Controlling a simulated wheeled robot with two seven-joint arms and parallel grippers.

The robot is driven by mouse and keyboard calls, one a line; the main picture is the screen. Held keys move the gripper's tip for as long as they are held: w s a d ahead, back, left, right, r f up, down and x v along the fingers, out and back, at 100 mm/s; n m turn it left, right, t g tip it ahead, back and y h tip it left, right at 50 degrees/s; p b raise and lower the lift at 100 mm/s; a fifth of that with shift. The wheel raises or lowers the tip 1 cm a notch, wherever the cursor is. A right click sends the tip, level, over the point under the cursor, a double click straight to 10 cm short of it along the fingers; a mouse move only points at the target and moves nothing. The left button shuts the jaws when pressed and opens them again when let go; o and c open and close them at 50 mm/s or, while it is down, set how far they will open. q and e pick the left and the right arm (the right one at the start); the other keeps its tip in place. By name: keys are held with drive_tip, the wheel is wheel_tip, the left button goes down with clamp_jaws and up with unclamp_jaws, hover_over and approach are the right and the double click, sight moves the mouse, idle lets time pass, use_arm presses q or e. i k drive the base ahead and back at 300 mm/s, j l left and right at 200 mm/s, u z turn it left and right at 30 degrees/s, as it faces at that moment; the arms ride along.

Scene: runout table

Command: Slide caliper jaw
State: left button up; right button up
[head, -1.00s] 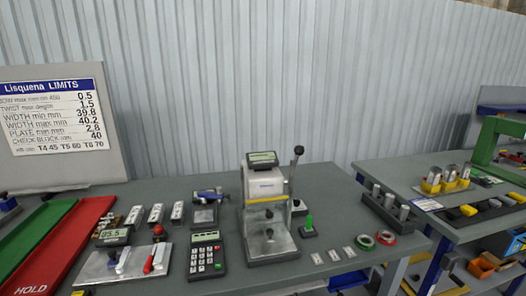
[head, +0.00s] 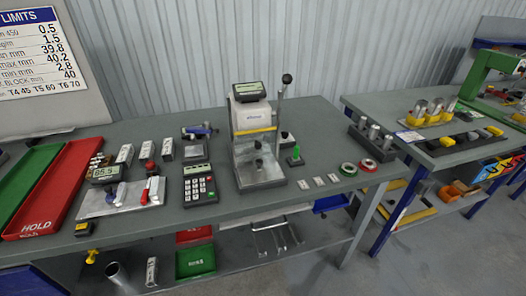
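Two devices could be the caliper; I cannot tell which. One is a metal plate fixture (head: 125,200) at the left of the table, with a small digital readout (head: 105,173), a red-knobbed post and red and white handles. Its readout seems to show 85.5 or 95.5. The other is a small dark device with a blue bar (head: 200,130), behind the keypad unit. A sliding jaw is too small to make out on either. Neither of my grippers is in view, and nothing is seen touching these devices.
A bench press-like gauge (head: 256,145) with a tall lever stands mid-table. A keypad unit (head: 200,184) sits left of it. Red and green trays (head: 62,185) lie far left. Tape rings (head: 368,165) lie right. A second table (head: 440,155) stands beyond a gap.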

sight(117, 196)
drive_tip(key=u, duration=1.4)
